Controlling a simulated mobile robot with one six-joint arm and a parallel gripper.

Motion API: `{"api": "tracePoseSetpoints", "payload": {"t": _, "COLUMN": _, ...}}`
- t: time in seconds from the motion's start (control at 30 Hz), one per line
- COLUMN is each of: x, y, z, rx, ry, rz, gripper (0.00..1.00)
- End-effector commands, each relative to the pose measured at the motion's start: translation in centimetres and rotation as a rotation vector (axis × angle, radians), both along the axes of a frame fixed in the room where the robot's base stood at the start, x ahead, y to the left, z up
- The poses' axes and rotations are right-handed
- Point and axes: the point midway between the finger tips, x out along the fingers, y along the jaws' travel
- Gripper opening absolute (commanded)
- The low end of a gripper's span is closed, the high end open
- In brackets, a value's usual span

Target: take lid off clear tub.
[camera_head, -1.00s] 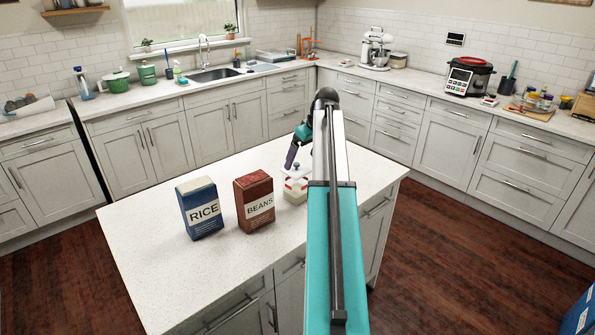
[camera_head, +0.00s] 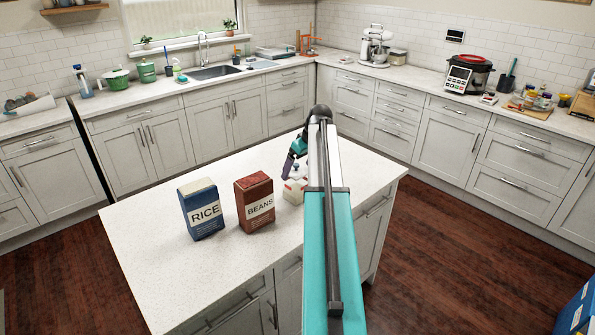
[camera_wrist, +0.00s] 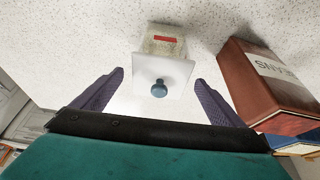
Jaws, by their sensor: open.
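The clear tub (camera_head: 290,195) stands upright on the island, to the right of the beans box, partly hidden by my arm in the head view. In the wrist view the tub (camera_wrist: 164,38) has a red mark on its side. A white square lid (camera_wrist: 150,74) with a round blue-grey knob (camera_wrist: 159,88) sits on top of it. My gripper (camera_wrist: 157,83) is open, its two purple fingers to either side of the lid and apart from it. In the head view the gripper (camera_head: 290,164) is at the tub's top; the exact gap is hard to tell.
A brown beans box (camera_head: 254,202) stands close to the left of the tub, with a blue rice box (camera_head: 201,208) further left. In the wrist view the beans box (camera_wrist: 262,85) is near the right finger. The island top (camera_head: 150,250) is otherwise clear.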

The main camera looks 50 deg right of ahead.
Motion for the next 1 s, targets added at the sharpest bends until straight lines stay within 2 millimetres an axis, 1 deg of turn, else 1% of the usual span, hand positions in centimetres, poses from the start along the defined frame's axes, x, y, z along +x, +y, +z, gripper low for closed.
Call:
{"api": "tracePoseSetpoints", "payload": {"t": 0.33, "x": 0.03, "y": 0.05, "z": 0.02, "rx": 0.0, "ry": 0.0, "rz": 0.001, "gripper": 0.92}}
{"api": "tracePoseSetpoints", "payload": {"t": 0.37, "x": 0.03, "y": 0.05, "z": 0.02, "rx": 0.0, "ry": 0.0, "rz": 0.001, "gripper": 0.91}}
{"api": "tracePoseSetpoints", "payload": {"t": 0.6, "x": 0.05, "y": 0.07, "z": 0.03, "rx": 0.0, "ry": 0.0, "rz": 0.001, "gripper": 0.5}}
{"api": "tracePoseSetpoints", "payload": {"t": 0.63, "x": 0.06, "y": 0.08, "z": 0.04, "rx": 0.0, "ry": 0.0, "rz": 0.001, "gripper": 0.48}}
{"api": "tracePoseSetpoints", "payload": {"t": 1.0, "x": 0.11, "y": 0.09, "z": 0.21, "rx": -0.001, "ry": -0.001, "rz": 0.002, "gripper": 0.48}}
